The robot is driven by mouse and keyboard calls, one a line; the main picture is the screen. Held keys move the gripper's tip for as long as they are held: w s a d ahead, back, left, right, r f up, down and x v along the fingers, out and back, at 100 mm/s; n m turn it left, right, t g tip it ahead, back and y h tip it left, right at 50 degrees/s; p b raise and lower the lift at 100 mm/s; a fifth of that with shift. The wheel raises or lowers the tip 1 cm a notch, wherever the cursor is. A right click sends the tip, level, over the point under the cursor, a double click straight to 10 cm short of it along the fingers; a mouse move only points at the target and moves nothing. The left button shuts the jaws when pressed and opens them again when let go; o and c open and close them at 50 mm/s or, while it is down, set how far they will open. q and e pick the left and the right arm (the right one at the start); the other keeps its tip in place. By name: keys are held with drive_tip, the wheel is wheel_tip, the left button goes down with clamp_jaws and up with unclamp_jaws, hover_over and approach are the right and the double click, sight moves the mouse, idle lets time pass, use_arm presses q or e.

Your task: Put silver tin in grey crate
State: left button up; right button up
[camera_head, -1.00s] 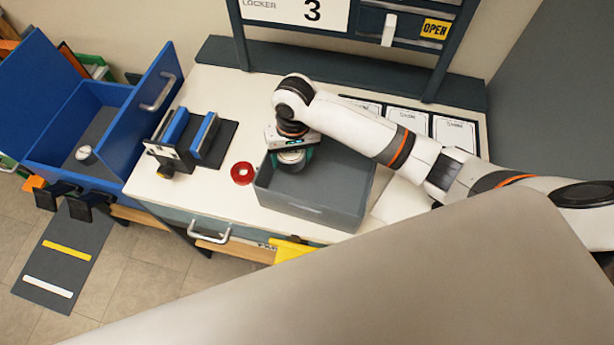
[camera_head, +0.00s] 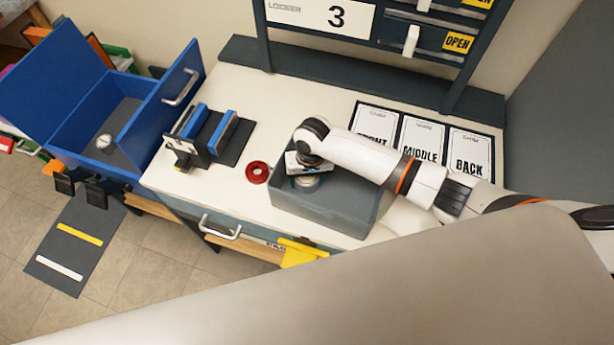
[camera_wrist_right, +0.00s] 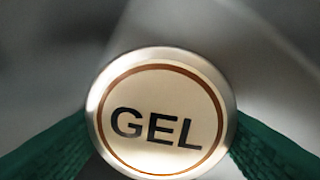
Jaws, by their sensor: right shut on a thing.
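The silver tin (camera_wrist_right: 160,112) fills the middle of the right wrist view. It has a silver rim and a cream lid with a brown ring and the word GEL. The green fingers of my right gripper (camera_head: 306,181) are shut on it from both sides. In the head view the tin (camera_head: 307,184) is at the left end of the grey crate (camera_head: 325,221), inside its outline. Whether it touches the crate floor cannot be told. The crate stands on the white bench top, its right part partly behind my right arm. My left gripper is not in view.
A black stand with blue blocks (camera_head: 221,134) is farther left. A blue box (camera_head: 60,119) holds a small round silver item (camera_head: 104,141). Labelled cards (camera_head: 421,148) lie behind my arm.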

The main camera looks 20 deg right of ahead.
drive_tip(key=o, duration=1.1)
drive_tip(key=r, duration=1.2)
drive_tip(key=shift+d+r+b, duration=0.1)
drive_tip(key=shift+d+b, duration=0.25)
drive_tip(key=shift+s, duration=0.1)
